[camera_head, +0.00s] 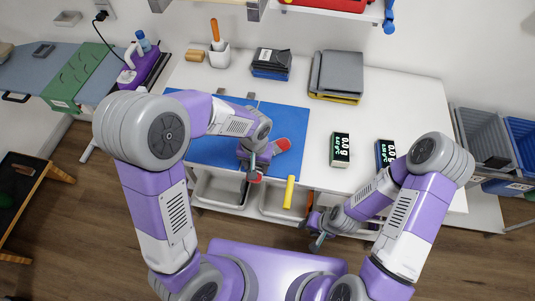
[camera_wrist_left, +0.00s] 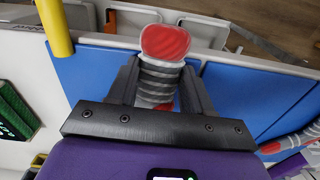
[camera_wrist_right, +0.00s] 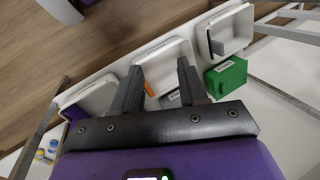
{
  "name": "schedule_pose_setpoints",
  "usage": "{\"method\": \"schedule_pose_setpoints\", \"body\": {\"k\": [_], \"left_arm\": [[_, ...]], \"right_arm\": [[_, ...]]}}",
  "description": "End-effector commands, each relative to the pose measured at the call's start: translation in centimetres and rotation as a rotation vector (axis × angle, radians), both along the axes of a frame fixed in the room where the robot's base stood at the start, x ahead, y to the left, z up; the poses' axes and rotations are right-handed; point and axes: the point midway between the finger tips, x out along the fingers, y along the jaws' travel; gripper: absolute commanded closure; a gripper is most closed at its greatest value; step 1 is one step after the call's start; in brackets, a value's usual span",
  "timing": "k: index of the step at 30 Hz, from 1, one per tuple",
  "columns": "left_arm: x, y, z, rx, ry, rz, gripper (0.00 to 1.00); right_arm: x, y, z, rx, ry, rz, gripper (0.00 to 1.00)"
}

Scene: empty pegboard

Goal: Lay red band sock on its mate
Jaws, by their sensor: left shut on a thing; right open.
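My left gripper (camera_head: 248,172) is shut on a grey ribbed sock with a red end (camera_wrist_left: 165,42), over the front edge of the blue mat (camera_head: 296,122). The held sock's red end hangs out beyond the fingers in the left wrist view. A second sock with red patches (camera_wrist_left: 271,147) lies on the mat at the right of that view, partly cut off. In the head view, a red patch (camera_head: 282,145) shows just right of my left gripper; I cannot tell which sock it belongs to. My right gripper (camera_head: 316,243) is open and empty, in front of the table.
A yellow bar (camera_head: 289,192) stands out at the table's front edge, right of my left gripper. Two digital displays (camera_head: 340,149) sit on the right of the table. White bins (camera_wrist_right: 165,60) sit under the table.

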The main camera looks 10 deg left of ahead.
Motion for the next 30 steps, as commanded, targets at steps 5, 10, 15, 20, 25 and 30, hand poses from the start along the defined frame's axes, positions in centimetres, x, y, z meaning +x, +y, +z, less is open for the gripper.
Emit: {"method": "schedule_pose_setpoints", "body": {"k": [5,10,15,20,25,30], "left_arm": [[0.0,0.0,2.1,-0.001,-0.002,0.000,0.62],[0.0,0.0,3.8,-0.001,-0.002,0.000,0.62],[0.0,-0.1,5.5,-0.001,-0.002,0.000,0.62],[0.0,0.0,6.7,-0.001,-0.001,0.000,0.62],[0.0,0.0,6.7,0.000,0.000,0.000,0.62],[0.0,0.0,6.6,0.000,0.000,0.000,0.62]], "right_arm": [[0.0,0.0,1.6,0.000,0.000,0.000,0.57],[0.0,0.0,3.0,0.000,0.000,0.000,0.57],[0.0,0.0,4.3,0.000,0.000,0.000,0.57],[0.0,0.0,5.3,0.000,0.000,0.000,0.57],[0.0,0.0,5.2,0.000,0.000,0.000,0.57],[0.0,0.0,5.1,0.000,0.000,0.000,0.57]]}}
